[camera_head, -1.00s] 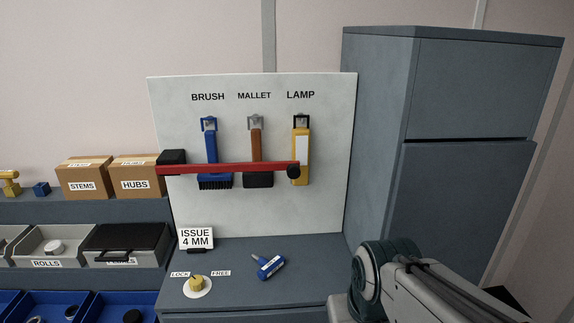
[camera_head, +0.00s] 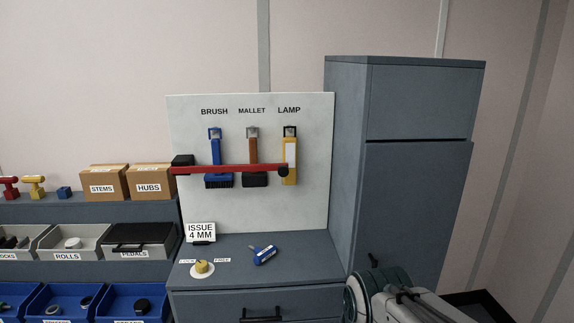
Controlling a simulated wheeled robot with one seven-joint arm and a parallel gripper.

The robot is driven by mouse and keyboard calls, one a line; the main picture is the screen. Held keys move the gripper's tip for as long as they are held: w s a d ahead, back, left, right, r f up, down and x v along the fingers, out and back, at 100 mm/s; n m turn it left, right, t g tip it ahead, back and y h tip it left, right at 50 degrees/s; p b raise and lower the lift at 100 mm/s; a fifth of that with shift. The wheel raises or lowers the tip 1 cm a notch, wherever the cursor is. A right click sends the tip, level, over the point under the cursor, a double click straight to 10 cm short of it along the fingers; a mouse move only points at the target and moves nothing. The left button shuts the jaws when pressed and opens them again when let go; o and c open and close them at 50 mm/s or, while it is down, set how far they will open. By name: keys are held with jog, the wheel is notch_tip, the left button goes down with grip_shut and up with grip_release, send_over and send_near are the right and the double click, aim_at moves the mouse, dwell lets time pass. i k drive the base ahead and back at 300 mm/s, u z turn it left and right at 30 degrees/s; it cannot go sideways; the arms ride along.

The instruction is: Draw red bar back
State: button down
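The red bar (camera_head: 230,169) runs level across the front of the white tool board. Its left end meets a black block (camera_head: 182,161) at the board's left edge, and a black round knob (camera_head: 283,171) is at its right end. Behind it hang the blue brush (camera_head: 215,150), the brown-handled mallet (camera_head: 252,148) and the yellow lamp (camera_head: 292,152). Part of my arm shows at the bottom right, below and right of the board. My gripper is not in view.
A yellow dial (camera_head: 202,267) between LOCK and FREE labels and a blue tool (camera_head: 264,255) are on the cabinet top (camera_head: 310,262) below the board. A tall grey cabinet (camera_head: 410,210) stands right. Boxes and bins (camera_head: 85,240) fill the left shelves.

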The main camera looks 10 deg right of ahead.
aim_at(282, 167)
jog(key=u, duration=0.2)
jog(key=i, duration=1.1)
jog(key=z, duration=0.25)
